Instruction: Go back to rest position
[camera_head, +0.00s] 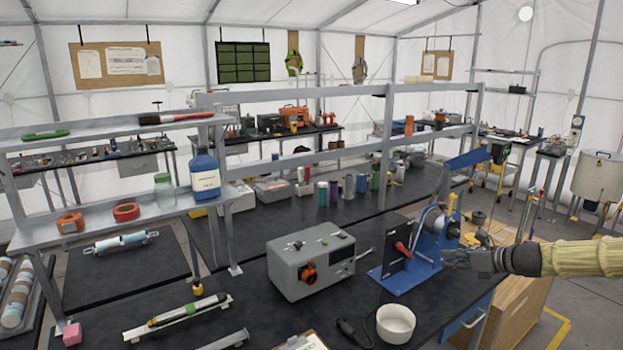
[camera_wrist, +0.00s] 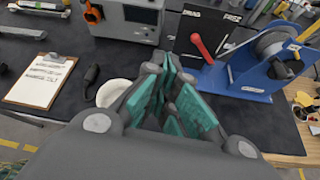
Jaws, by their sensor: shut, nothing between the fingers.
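My gripper (camera_head: 447,258) is at the right in the head view, at the end of my arm, which reaches in from the right edge. It is in front of the blue machine (camera_head: 427,240) with the red lever and appears clear of the bench top. In the wrist view my gripper (camera_wrist: 170,90) shows its teal finger pads, with nothing held between them. The blue machine also shows there (camera_wrist: 245,75), just beyond and to the right of the fingers.
A grey box device (camera_head: 310,262) and a white bowl (camera_head: 396,324) stand on the black bench. A clipboard (camera_wrist: 40,82) lies at the bench's near edge. A shelf (camera_head: 150,212) with a blue bottle (camera_head: 205,174) stands at left. A wooden cabinet (camera_head: 515,305) is below my arm.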

